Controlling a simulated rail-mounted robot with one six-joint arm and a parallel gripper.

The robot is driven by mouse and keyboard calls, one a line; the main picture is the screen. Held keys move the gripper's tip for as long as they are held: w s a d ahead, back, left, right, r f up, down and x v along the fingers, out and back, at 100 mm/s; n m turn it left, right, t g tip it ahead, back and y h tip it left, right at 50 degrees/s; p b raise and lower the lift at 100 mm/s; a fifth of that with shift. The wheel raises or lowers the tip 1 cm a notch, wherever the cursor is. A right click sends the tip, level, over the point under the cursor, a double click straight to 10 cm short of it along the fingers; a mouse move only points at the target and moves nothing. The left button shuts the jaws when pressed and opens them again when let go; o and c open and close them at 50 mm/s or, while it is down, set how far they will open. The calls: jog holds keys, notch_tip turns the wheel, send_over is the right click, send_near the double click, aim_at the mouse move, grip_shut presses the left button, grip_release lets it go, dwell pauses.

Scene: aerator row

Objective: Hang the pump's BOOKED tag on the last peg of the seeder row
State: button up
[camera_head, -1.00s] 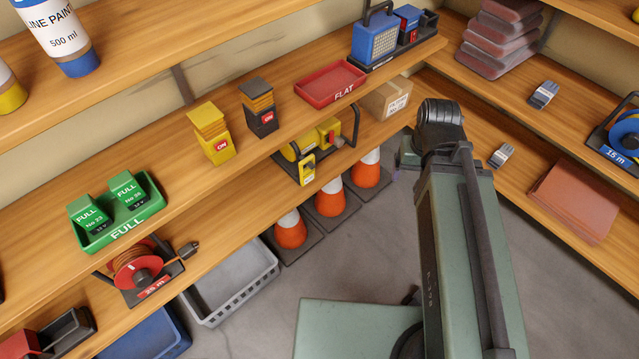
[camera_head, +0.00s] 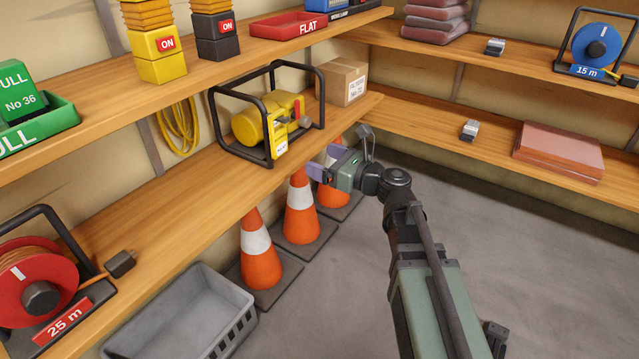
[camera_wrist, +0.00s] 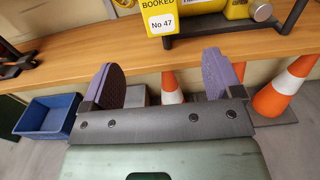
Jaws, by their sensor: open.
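The yellow pump (camera_head: 262,122) sits in its black tube frame on the middle shelf, and part of it shows in the wrist view (camera_wrist: 210,9). Its yellow and white tag (camera_head: 281,143) hangs on the pump's front. In the wrist view the tag (camera_wrist: 160,18) reads BOOKED and No 47, with its top cut off. My gripper (camera_head: 319,168) is just off the shelf's front edge, right of and slightly below the tag. In the wrist view its purple fingers (camera_wrist: 162,80) are wide apart and empty, below the tag. No seeder row or peg shows.
The shelf edge (camera_wrist: 190,47) runs across in front of my fingers. Orange cones (camera_head: 299,208) stand on the floor below. A cardboard box (camera_head: 343,82) is right of the pump. A red 25 m reel (camera_head: 38,285) is at left. The floor at right is clear.

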aim_at(281, 138)
jog(key=x, duration=1.3)
jog(key=c, duration=0.8)
jog(key=shift+c, duration=0.2)
jog(key=shift+r+p, duration=0.8)
jog(key=shift+p, duration=0.05)
